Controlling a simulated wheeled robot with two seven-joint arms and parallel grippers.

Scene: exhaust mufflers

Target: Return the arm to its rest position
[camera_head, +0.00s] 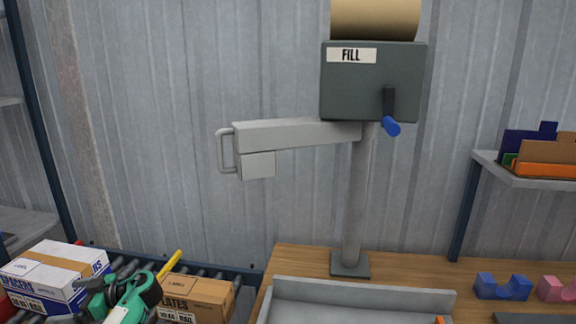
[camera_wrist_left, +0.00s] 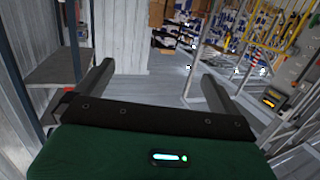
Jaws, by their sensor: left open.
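My left gripper (camera_wrist_left: 157,72) shows in the left wrist view. Its two dark fingers stand wide apart with nothing between them. It points across open floor toward distant shelving, clear of any object. In the head view, a green and black shape (camera_head: 132,298) lies at the bottom left, over the boxes. My right gripper is in neither view.
A grey FILL dispenser (camera_head: 372,85) with a side arm stands on a wooden bench (camera_head: 410,262). A white box (camera_head: 62,262) and a brown carton (camera_head: 205,292) sit on rollers at left. A shelf (camera_head: 530,180) is at right. Storage shelving fills the wrist view's background.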

